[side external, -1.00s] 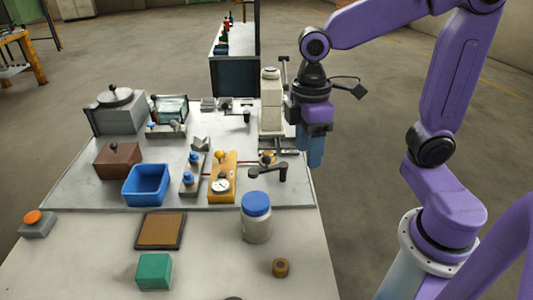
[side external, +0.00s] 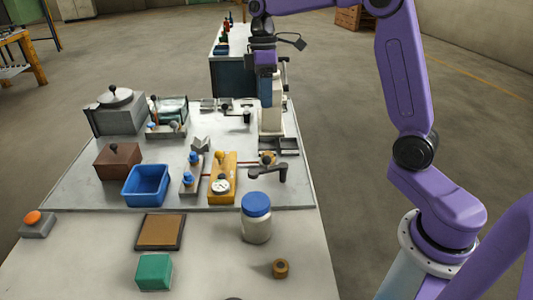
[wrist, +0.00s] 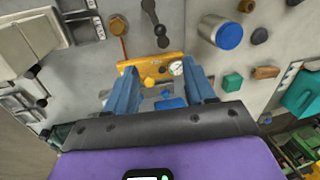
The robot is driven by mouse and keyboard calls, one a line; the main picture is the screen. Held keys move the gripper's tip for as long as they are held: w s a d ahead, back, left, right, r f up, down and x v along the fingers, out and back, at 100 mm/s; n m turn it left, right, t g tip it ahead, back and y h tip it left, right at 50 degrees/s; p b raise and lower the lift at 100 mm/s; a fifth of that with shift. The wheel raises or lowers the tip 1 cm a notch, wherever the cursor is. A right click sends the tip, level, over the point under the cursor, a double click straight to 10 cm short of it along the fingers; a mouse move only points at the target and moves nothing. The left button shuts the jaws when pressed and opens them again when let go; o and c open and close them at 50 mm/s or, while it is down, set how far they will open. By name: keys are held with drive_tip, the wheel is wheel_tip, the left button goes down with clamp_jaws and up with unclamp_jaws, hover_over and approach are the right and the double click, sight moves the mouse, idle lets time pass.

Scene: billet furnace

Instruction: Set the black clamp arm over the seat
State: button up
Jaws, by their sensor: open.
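The black clamp arm (side external: 267,174) lies just right of the yellow gauge block (side external: 223,178), low over the bench plate. It has a round end on each side. In the wrist view the clamp arm (wrist: 155,22) shows whole at the top, beyond the yellow block (wrist: 150,70). I cannot clearly tell which part is the seat; a small brass-coloured piece (side external: 268,158) sits just behind the clamp arm, at the end of a thin red rod. My gripper (side external: 266,92) is high, in front of the white column. Its blue fingers (wrist: 160,72) are apart and empty in the wrist view.
A white column (side external: 271,115) stands at the back right. A blue bin (side external: 147,185), blue-lidded jar (side external: 256,218) and blue-knobbed block (side external: 192,176) stand around. A brown box (side external: 118,160) and grey furnace-like box (side external: 116,115) are left.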

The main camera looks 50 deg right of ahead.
sight(268, 164)
drive_tip(key=f, duration=0.5)
drive_tip(key=s+a+f, duration=0.1)
drive_tip(key=f, duration=0.5)
drive_tip(key=s+a+f, duration=0.1)
drive_tip(key=f, duration=0.4)
drive_tip(key=shift+s+f, duration=0.15)
drive_tip(key=shift+s, duration=0.1)
clamp_jaws()
